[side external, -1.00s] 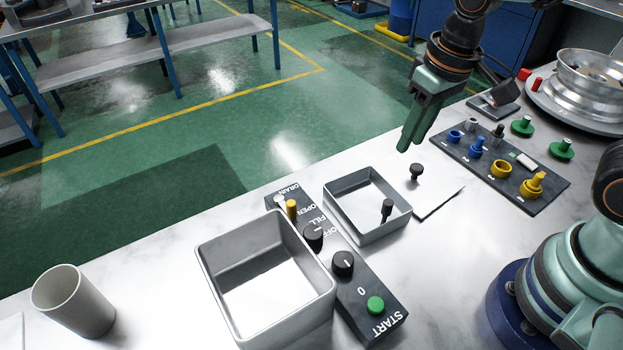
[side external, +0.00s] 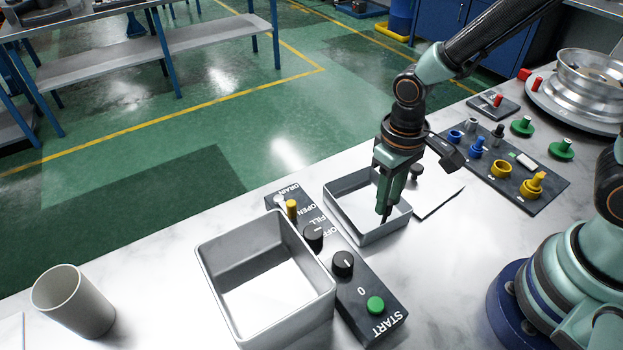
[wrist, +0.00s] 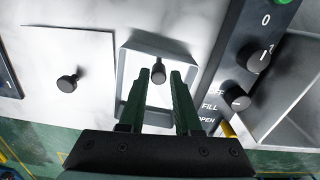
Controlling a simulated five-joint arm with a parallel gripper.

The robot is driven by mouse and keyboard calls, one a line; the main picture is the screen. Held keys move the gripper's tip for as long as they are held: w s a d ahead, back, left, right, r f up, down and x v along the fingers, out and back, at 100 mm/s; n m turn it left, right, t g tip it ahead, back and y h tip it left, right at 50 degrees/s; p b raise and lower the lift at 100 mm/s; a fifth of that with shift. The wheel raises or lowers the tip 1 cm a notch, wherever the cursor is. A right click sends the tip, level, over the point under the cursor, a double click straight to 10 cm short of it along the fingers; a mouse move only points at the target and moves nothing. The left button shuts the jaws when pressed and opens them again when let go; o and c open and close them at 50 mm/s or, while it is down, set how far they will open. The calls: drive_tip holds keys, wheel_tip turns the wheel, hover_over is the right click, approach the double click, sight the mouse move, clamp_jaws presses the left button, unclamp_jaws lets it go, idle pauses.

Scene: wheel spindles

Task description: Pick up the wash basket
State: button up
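The small square grey basket (side external: 362,228) sits on the white table, just behind the control panel. A dark upright post with a knob (wrist: 158,72) stands inside it. I take this to be the wash basket with its handle. My gripper (side external: 385,208) points down into the basket at the post. In the wrist view, my gripper (wrist: 158,80) is open, with one finger on each side of the post and a gap visible. In the side view the fingers hide most of the post. I cannot tell whether a finger touches it.
A larger open grey basin (side external: 210,275) stands to the left, beside the black control panel (side external: 360,300) with knobs and a green button. A white plate with a black knob (side external: 435,195) lies right of the basket. A parts board (side external: 520,185) is farther right, a grey cup (side external: 75,300) far left.

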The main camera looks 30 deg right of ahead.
sight(386, 215)
drive_tip(key=shift+d+f, duration=0.1)
drive_tip(key=shift+f, duration=2.45)
clamp_jaws()
